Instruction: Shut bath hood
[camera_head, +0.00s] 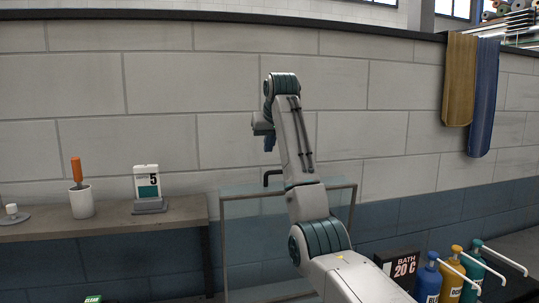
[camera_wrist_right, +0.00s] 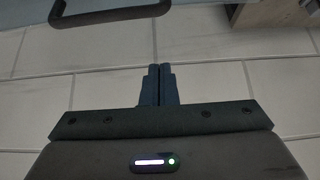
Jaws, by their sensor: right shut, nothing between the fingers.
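The bath hood is a clear, thin-framed panel (camera_head: 240,240) standing upright in the head view, partly hidden behind my right arm. A dark bent handle (camera_head: 268,178) sits at its top edge; the handle also shows as a dark bar at the top of the right wrist view (camera_wrist_right: 112,17). My right gripper (camera_head: 269,146) is above the handle, its fingers pointing down and apart from it. In the right wrist view its two dark fingers (camera_wrist_right: 157,72) are together with nothing between them. My left gripper is not in view.
A shelf (camera_head: 110,226) at left holds a white cup with an orange-handled tool (camera_head: 82,200) and a number card (camera_head: 147,185). At right are a bath display reading 20 C (camera_head: 403,265) and several pump bottles (camera_head: 450,275). Cloths (camera_head: 460,80) hang on the wall.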

